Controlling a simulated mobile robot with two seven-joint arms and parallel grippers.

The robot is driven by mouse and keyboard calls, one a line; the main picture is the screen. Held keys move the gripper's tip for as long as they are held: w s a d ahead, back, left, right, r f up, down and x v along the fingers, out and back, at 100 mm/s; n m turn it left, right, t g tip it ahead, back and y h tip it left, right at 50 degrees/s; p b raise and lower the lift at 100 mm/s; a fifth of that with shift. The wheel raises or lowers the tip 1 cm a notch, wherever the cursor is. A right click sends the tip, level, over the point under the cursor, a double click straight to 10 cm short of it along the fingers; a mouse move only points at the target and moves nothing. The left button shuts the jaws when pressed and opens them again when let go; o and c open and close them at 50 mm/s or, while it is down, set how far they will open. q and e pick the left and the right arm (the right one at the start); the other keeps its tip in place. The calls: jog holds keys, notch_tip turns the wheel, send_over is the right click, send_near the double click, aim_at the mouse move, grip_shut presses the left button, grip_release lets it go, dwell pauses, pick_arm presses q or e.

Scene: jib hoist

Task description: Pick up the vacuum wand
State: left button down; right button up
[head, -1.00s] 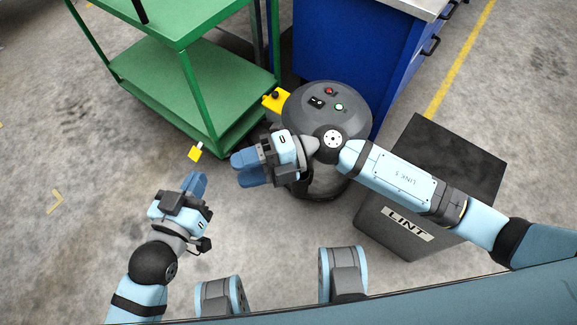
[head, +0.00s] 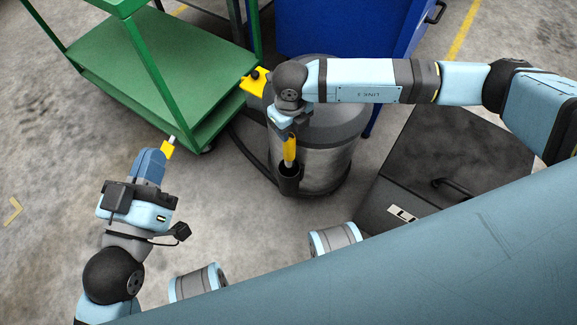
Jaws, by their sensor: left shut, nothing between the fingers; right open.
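The vacuum (head: 330,165) is a grey drum standing on the floor in the middle. The wand's yellow grip (head: 290,151) stands upright in a dark holder (head: 289,182) on its front side. My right gripper (head: 285,131) points down right above the yellow grip. It is open, but its fingers are largely hidden under my wrist, so I cannot tell whether they are around the grip. My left gripper (head: 150,162) is shut and empty at the left, away from the vacuum. A small yellow piece with a pale tip (head: 167,150) shows beside its fingertips; I cannot tell whether they touch.
A green cart (head: 155,65) stands behind at the left. A yellow box (head: 254,84) sits at the vacuum's left. A blue cabinet (head: 345,28) is behind, and a dark lint bin (head: 440,165) is at the right. Bare floor lies left of the vacuum.

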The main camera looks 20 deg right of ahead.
aim_at(289, 147)
notch_tip(289, 147, down, 2)
jog(key=shift+f+b, duration=0.25)
jog(key=shift+b, duration=0.05)
jog(key=f+b, duration=0.1)
jog(key=f, duration=0.1)
jog(key=f+b, duration=0.1)
jog(key=f, duration=0.1)
jog(key=shift+w+a+f, duration=0.15)
jog(key=shift+w+f, duration=0.05)
jog(key=shift+f, duration=0.2)
pick_arm(q)
jog(key=f+g, duration=0.1)
jog(key=f, duration=0.1)
jog(key=f+g, duration=0.1)
jog(key=f, duration=0.1)
jog(key=shift+w+d+f, duration=0.1)
jog(key=shift+d+f, duration=0.1)
jog(key=shift+f, duration=0.2)
pick_arm(e)
jog(key=shift+c, duration=0.4)
grip_shut()
